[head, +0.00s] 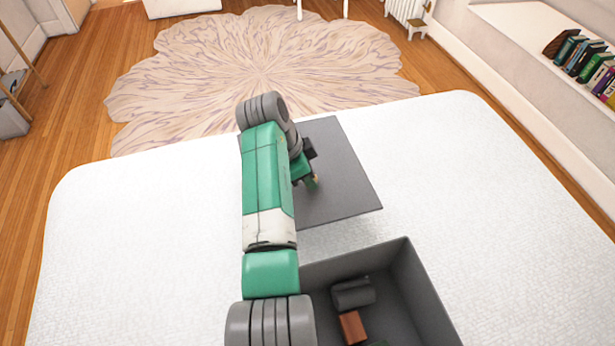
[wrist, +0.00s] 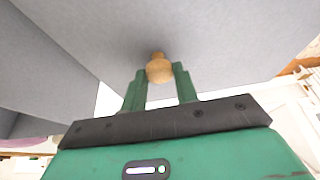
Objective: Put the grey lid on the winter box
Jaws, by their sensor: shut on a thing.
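The grey lid (head: 345,165) is a flat square panel, held beyond the box in the head view, with a soft shadow beneath its near edge, so it appears raised off the white bed. My gripper (head: 313,180) is over the lid. In the wrist view my gripper (wrist: 158,80) has its green fingers closed on the lid's round wooden knob (wrist: 159,69), and the lid's grey face (wrist: 215,35) spreads behind it. The winter box (head: 425,290) is dark grey and open-topped, at the bottom of the head view; my arm hides its left part. Any label is not visible.
Inside the box are a dark rolled item (head: 353,293) and a brown item (head: 352,327). The white bed (head: 130,250) is bare on both sides. A patterned rug (head: 260,60) lies beyond it. Books (head: 585,60) stand on a ledge at the right.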

